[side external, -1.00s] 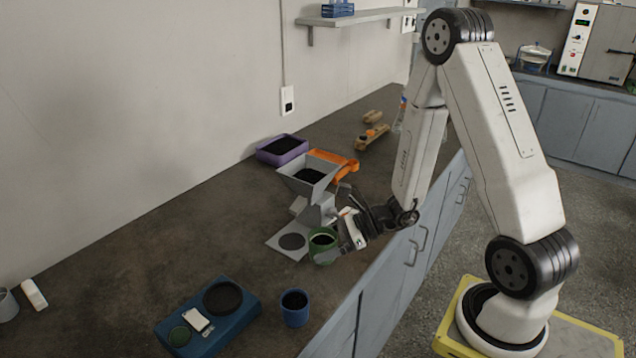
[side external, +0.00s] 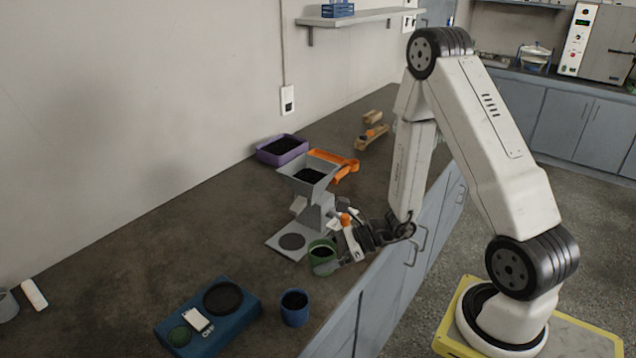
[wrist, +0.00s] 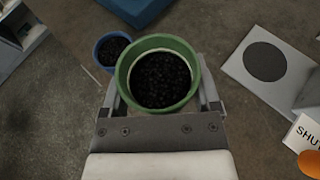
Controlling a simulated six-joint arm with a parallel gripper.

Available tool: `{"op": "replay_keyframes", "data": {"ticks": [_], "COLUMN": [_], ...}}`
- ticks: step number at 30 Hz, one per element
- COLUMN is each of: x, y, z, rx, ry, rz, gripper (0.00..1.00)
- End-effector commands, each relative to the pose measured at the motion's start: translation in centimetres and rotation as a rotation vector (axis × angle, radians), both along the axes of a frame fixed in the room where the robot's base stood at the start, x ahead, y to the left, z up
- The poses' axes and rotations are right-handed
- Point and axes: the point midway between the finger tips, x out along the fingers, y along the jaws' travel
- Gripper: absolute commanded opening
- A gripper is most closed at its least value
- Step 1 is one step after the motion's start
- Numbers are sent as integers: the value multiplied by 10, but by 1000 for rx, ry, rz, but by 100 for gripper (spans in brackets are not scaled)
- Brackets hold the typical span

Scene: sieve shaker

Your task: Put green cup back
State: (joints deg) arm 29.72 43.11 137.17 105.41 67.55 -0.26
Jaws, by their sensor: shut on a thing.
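The green cup (side external: 323,268) is upright at the front of the bench, beside the grey machine's base plate. In the wrist view the green cup (wrist: 186,98) sits between my two fingers and is filled with dark granules. My gripper (side external: 336,264) is shut on the cup's sides, reaching in from the right. I cannot tell whether the cup's bottom touches the bench.
The grey hopper machine (side external: 315,205) stands behind the cup, its base plate (side external: 275,247) to the left. A blue cup (side external: 294,320) with dark contents and a blue device (side external: 232,322) stand nearer the camera. A purple tray (side external: 271,152) and orange piece (side external: 346,173) are farther back.

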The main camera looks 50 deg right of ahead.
Motion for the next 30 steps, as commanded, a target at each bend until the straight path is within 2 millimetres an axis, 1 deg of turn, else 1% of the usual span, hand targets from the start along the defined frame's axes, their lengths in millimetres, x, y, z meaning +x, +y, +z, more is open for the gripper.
{"op": "replay_keyframes", "data": {"ticks": [3, 7, 20, 30], "x": [-1, 0, 0, 0], "y": [0, 0, 0, 0], "z": [-12, -20, -28, -55], "rx": [2, 1, 0, 2], "ry": [3, 1, 0, 2], "rz": [1, 1, 1, 0], "gripper": [6, 6, 6, 6]}}
